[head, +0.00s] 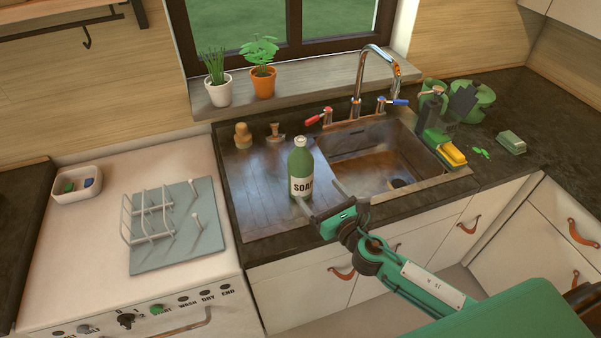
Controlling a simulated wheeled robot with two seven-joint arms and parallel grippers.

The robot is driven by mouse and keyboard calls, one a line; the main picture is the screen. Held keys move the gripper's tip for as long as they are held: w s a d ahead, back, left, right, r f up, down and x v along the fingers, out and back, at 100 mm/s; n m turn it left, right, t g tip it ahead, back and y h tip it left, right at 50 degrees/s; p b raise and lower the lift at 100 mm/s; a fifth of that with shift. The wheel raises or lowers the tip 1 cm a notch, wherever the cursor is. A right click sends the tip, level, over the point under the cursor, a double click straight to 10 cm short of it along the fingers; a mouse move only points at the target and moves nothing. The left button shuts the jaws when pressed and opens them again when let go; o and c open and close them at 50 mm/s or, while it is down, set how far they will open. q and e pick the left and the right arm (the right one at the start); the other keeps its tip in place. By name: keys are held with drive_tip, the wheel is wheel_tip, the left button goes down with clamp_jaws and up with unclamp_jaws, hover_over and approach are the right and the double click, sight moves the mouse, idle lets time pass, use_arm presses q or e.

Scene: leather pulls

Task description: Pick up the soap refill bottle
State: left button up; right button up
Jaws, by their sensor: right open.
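The soap refill bottle (301,168) is green with a white label reading "SOAP" and a pale cap. It stands upright on the drainboard (252,200) left of the sink basin. My right gripper (320,197) is open at the bottle's lower right front. One finger is close to the label's lower edge and the other reaches to the right of the bottle. I cannot tell whether a finger touches the bottle. My left gripper is not in view.
The sink basin (365,170) with a tall faucet (360,85) lies right of the bottle. Two small brushes (243,135) stand behind it. A dish rack (150,215) is on the left counter. Potted plants (262,80) stand on the sill. A yellow sponge (453,155) is right of the basin.

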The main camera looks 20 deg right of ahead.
sight(306, 177)
drive_tip(key=p+x, duration=0.1)
drive_tip(key=x, duration=0.6)
drive_tip(key=shift+w+p, duration=0.35)
drive_tip(key=shift+w+a+r, duration=0.1)
drive_tip(key=shift+w, duration=0.4)
drive_tip(key=p+x, duration=0.1)
drive_tip(key=x, duration=0.3)
drive_tip(key=shift+w, duration=0.15)
drive_tip(key=c, duration=1.3)
drive_tip(key=shift+c, duration=1.1)
